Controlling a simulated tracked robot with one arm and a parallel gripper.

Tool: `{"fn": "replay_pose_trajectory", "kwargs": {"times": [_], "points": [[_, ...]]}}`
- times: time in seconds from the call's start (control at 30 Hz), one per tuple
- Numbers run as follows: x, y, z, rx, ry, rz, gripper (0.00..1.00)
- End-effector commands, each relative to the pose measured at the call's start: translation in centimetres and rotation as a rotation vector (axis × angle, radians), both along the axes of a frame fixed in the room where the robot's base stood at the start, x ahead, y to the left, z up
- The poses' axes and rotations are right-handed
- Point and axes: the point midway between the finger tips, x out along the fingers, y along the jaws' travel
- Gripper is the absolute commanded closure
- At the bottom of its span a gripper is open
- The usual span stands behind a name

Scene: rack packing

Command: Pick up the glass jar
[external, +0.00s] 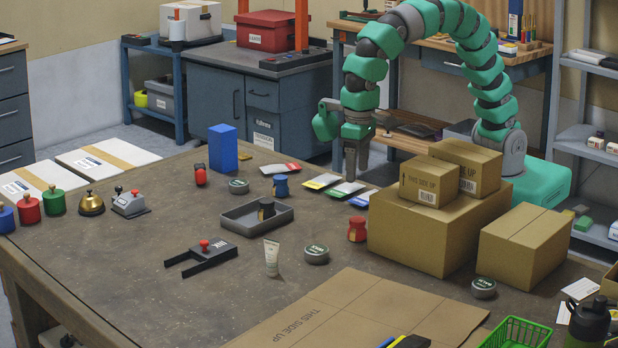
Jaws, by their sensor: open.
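My gripper (351,172) is open and points down just above the far side of the table, over flat packets. Nothing shows between its fingers. No jar is plainly clear glass at this size. Red (28,208), green (54,201) and blue (6,218) stoppered containers stand at the far left.
Cardboard boxes (420,236) stand to the right of my gripper, some stacked. A blue block (223,149), round tins (316,254), a white tube (272,257) and a black bracket (202,257) stand on the table (120,270). A flat cardboard sheet (350,310) covers the front. The left middle is clear.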

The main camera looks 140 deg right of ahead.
Motion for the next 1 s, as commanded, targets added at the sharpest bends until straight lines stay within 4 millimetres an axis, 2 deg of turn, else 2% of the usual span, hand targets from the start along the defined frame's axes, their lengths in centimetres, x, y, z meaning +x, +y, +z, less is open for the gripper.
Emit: {"fn": "replay_pose_trajectory", "kwargs": {"times": [0.27, 0.63, 1.0], "points": [[-0.2, 0.0, -2.2, 0.008, 0.03, -0.026, 0.33], [-0.3, 0.0, -8.4, 0.007, 0.031, -0.024, 0.33], [-0.7, -0.1, -11.5, 0.006, 0.033, -0.024, 0.33]]}}
